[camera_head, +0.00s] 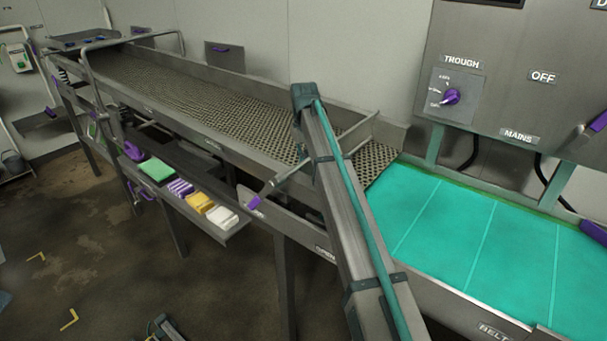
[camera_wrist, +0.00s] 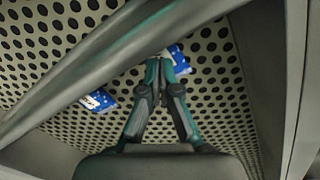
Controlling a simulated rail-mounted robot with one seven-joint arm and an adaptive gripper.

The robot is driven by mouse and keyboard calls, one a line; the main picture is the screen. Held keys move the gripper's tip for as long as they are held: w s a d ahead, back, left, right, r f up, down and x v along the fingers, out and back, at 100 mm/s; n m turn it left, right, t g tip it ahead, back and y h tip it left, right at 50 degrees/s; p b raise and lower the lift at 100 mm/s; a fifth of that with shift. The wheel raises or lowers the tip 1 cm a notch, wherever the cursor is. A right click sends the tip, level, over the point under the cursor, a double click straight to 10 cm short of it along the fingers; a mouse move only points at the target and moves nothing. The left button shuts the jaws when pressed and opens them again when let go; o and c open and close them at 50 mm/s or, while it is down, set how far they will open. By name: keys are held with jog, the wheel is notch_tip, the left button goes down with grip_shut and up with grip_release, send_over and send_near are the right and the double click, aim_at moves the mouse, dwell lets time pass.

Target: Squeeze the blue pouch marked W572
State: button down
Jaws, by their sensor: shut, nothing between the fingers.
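My gripper (camera_wrist: 161,64) shows in the wrist view with its fingers together over a perforated metal surface (camera_wrist: 215,95). One blue and white pouch (camera_wrist: 179,56) shows just beside and beyond the fingertips, partly hidden by them. A second blue and white pouch (camera_wrist: 97,101) lies to the left, partly hidden by a blurred metal bar. I cannot read the marking on either pouch, so I cannot tell which is W572. Nothing shows held between the fingers, and I cannot tell whether they touch the nearer pouch. The head view shows neither pouch nor my fingertips.
The blurred bar (camera_wrist: 110,62) crosses close to the wrist camera. In the head view, the perforated trough (camera_head: 210,95) has raised side walls and tube rails. A green belt (camera_head: 455,235) is at right, under a control panel (camera_head: 520,60). A low shelf (camera_head: 232,232) holds folded cloths.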

jog(key=shift+f+b, duration=0.3)
jog(key=shift+f, duration=0.9)
jog(key=shift+s+d+f, duration=0.1)
jog(key=shift+s+f, duration=0.2)
jog(key=shift+f, duration=0.1)
dwell(1.3)
jog(key=shift+r, duration=0.15)
jog(key=shift+w+r+p, duration=0.15)
jog(key=shift+r+p, duration=0.5)
jog(key=shift+r, duration=0.5)
jog(key=shift+w+r+p, duration=0.15)
jog(key=shift+r+p, duration=0.45)
jog(key=shift+r, duration=0.5)
jog(key=shift+r+p, duration=0.85)
jog(key=shift+r, duration=1)
